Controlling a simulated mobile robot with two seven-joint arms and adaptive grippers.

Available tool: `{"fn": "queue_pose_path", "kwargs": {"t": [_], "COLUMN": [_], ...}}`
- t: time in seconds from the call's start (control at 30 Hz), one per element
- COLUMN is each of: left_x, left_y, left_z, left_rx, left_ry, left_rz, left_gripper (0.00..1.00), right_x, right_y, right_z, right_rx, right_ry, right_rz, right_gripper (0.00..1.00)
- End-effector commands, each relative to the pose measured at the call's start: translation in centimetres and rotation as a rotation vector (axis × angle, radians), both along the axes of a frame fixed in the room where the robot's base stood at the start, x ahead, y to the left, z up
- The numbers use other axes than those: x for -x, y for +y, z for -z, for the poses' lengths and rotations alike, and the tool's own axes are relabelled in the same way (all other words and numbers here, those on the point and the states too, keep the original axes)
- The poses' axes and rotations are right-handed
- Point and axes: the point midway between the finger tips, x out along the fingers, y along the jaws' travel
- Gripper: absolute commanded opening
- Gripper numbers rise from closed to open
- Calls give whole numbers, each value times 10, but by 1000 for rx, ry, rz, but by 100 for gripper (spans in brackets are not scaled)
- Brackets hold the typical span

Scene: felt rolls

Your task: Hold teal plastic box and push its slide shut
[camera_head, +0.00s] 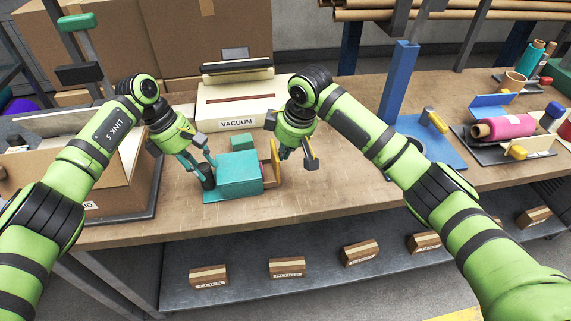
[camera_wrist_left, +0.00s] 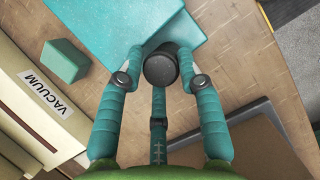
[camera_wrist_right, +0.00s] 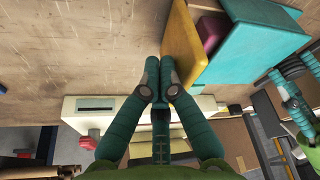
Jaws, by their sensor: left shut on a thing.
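The teal plastic box (camera_head: 238,173) stands on the bench in front of the vacuum machine. A slide with a yellow front panel (camera_head: 275,160) sticks out of its right end. In the right wrist view the yellow panel (camera_wrist_right: 184,45) stands apart from the teal box (camera_wrist_right: 250,45), with a mauve thing (camera_wrist_right: 212,30) between them. My left gripper (camera_head: 206,167) is shut on the black round post (camera_wrist_left: 160,68) at the box's left end. My right gripper (camera_wrist_right: 164,64) is shut, with its fingertips close beside the panel's outer face; I cannot tell if they touch.
A small teal block (camera_head: 242,143) sits behind the box. The cream vacuum machine (camera_head: 235,100) stands at the back. A blue stand (camera_head: 425,140) and a pink roll (camera_head: 503,127) are to the right. A cardboard tray (camera_head: 120,180) is at left. The front bench strip is bare.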

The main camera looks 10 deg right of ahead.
Motion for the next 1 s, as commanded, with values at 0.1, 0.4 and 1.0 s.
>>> {"fn": "queue_pose_path", "kwargs": {"t": [0.1,0.4,1.0], "left_x": [1,1,1], "left_y": [0,0,0], "left_z": [3,3,3], "left_rx": [-1,-1,-1], "left_ry": [2,2,3], "left_rz": [0,0,0], "left_gripper": [0,0,0], "right_x": [0,1,1], "right_y": [7,21,29], "right_z": [0,0,0], "right_rx": [-2,-3,-2], "right_ry": [0,0,-1], "right_rz": [-3,-2,0], "right_gripper": [0,0,0]}}
